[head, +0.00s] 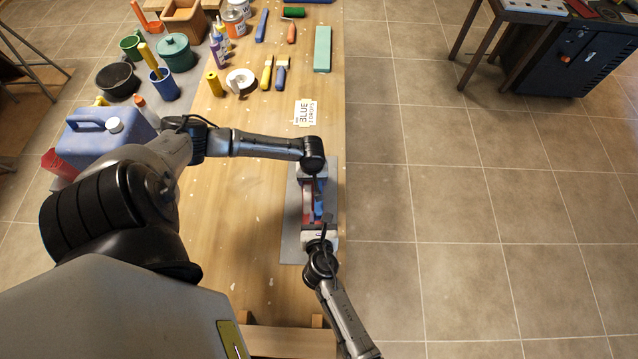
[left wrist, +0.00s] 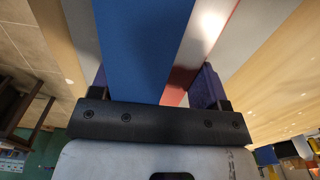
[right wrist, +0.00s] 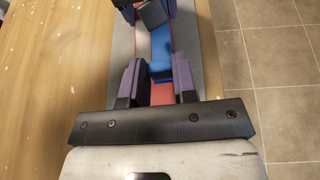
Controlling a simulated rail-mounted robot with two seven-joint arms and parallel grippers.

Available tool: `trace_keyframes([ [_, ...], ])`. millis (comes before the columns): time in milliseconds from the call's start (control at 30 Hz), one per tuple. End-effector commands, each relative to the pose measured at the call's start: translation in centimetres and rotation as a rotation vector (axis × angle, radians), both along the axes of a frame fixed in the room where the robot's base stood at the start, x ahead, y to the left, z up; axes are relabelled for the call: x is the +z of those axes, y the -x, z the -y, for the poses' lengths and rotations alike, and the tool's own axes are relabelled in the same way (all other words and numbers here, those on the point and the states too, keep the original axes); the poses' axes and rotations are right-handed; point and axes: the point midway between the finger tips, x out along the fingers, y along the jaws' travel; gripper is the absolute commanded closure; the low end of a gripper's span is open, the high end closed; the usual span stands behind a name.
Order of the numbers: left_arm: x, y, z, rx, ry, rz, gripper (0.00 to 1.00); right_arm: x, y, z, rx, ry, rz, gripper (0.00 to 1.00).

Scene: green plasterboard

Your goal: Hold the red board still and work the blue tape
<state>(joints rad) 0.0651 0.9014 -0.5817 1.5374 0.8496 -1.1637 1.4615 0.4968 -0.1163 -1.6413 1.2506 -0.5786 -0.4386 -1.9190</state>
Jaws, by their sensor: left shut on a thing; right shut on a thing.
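The red board (head: 306,213) lies lengthwise on a grey mat (head: 290,248) near the bench's right edge. The blue tape (head: 319,203) runs along it and shows wide and close in the left wrist view (left wrist: 145,40). My left gripper (head: 314,180) is at the far end, shut on the blue tape, which passes between its purple fingers. My right gripper (head: 321,232) is at the near end, shut on the red board (right wrist: 163,94). A dark grey block-like piece (right wrist: 152,13) shows by my left fingers in the right wrist view. My arms hide much of both ends.
A blue jerrycan (head: 85,148) stands left of my left arm. Pots, bottles, brushes and a white tape roll (head: 240,79) crowd the far bench. A card marked BLUE (head: 305,113) lies beyond the mat. Bare bench lies left of the mat, with open tiled floor right.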

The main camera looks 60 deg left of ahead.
Motion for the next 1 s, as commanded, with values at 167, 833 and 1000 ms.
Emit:
trace_keyframes([
  [167,0.0,0.0,0.0,0.000,0.000,-0.001,0.59,0.5,0.0,0.0,0.002,0.000,0.003,1.00],
  [833,-0.1,0.1,-0.1,0.001,-0.002,-0.002,0.59,2.7,0.0,-0.1,0.003,-0.005,0.002,1.00],
  [1000,-0.1,0.1,-0.1,0.001,-0.003,-0.003,0.59,3.2,0.0,-0.1,0.005,-0.005,0.004,1.00],
])
